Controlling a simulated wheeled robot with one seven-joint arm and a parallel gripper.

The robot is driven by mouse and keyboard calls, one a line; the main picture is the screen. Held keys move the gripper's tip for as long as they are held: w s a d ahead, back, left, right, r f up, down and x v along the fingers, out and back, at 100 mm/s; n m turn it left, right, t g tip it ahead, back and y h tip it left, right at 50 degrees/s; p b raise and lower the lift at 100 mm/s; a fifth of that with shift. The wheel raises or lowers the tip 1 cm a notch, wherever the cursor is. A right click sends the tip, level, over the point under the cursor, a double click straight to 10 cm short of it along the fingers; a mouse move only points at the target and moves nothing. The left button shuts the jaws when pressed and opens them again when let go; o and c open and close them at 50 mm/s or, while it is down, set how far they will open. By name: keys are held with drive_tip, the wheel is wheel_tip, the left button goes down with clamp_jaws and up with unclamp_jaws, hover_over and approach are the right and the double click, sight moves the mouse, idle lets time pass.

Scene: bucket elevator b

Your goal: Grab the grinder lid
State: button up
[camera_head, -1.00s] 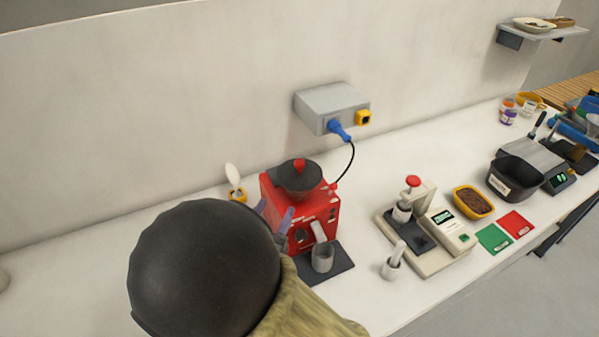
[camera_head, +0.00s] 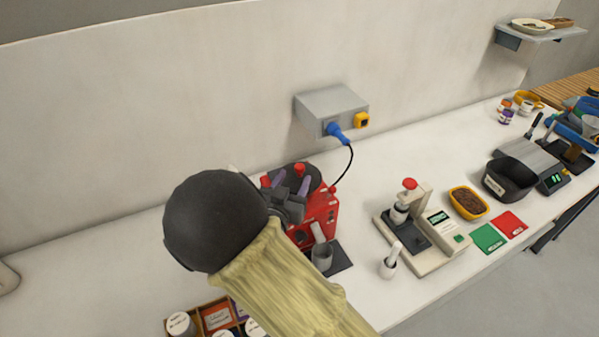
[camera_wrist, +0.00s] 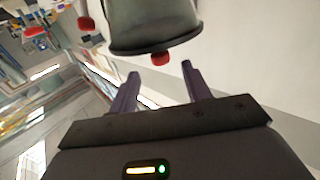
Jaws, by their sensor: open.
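The red grinder (camera_head: 320,212) stands on the counter against the wall. Its dark round lid (camera_head: 313,172) with a small red knob (camera_head: 300,167) is on top. My gripper (camera_head: 292,181) is open, and its two purple fingers overlap the lid in the head view and partly hide it. In the wrist view the dark lid (camera_wrist: 150,44) is beyond the fingertips, and the red knob (camera_wrist: 160,58) shows between my gripper's fingertips (camera_wrist: 160,70), seemingly a little past them. Nothing is held.
A grey wall box (camera_head: 330,103) with a blue plug and black cable is behind the grinder. A grey cup (camera_head: 322,256) stands at its front. A cream tamping station (camera_head: 425,235) is to the right. A wooden box of jars (camera_head: 215,318) is at the lower left.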

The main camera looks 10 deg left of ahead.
sight(298, 170)
drive_tip(key=shift+w, duration=0.3)
drive_tip(key=shift+w, duration=0.1)
drive_tip(key=w+p, duration=0.2)
drive_tip(key=w, duration=0.1)
drive_tip(key=w+p, duration=0.1)
drive_tip(key=w, duration=0.1)
drive_tip(key=shift+d, duration=0.3)
clamp_jaws()
